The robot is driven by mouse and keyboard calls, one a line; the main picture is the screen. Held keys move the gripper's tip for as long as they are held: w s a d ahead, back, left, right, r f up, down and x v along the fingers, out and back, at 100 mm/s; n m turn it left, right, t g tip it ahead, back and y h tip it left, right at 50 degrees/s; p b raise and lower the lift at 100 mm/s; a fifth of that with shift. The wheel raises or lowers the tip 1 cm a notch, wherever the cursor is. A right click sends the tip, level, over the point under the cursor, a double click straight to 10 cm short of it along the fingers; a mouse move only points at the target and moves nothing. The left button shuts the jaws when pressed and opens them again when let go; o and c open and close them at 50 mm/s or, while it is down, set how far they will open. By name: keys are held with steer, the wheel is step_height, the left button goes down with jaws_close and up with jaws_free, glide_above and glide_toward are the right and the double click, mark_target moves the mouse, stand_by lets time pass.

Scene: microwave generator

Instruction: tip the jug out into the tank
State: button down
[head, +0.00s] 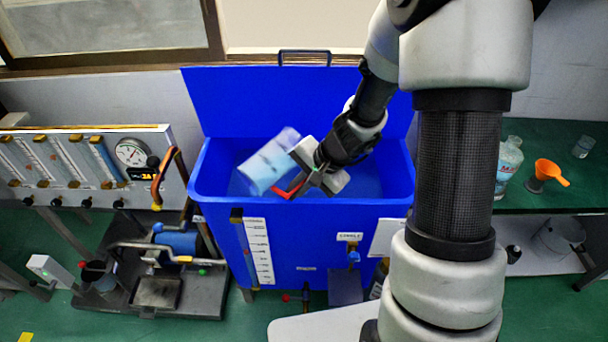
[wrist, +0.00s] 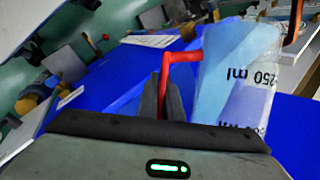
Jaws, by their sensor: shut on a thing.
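The jug (head: 268,162) is a clear, bluish vessel with a red handle, held over the open blue tank (head: 310,222). It is tilted well over, its far end toward the upper right in the head view. My gripper (head: 310,175) is shut on the red handle. In the wrist view the jug (wrist: 238,75) shows upside-down "250 ml" lettering and pale blue contents, and my gripper (wrist: 170,100) closes around the red handle. The tank's lid (head: 290,100) stands open at the back. I cannot tell whether liquid is leaving the jug.
A gauge panel (head: 85,165) stands left of the tank, with a pump rig (head: 160,265) below it. On the green bench at right are a clear bottle (head: 509,160), an orange funnel (head: 550,172) and a small glass (head: 583,146). A white level scale (head: 257,250) is on the tank's front.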

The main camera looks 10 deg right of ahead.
steer(key=shift+r, duration=0.25)
stand_by(0.4)
steer(key=shift+s+a+f+m+g+y, duration=0.15)
steer(key=shift+f+m+g+y, duration=0.15)
steer(key=shift+g+y, duration=0.4)
stand_by(1.1)
steer(key=shift+a+f+y, duration=0.1)
steer(key=shift+f+y, duration=0.3)
steer(key=shift+y, duration=0.1)
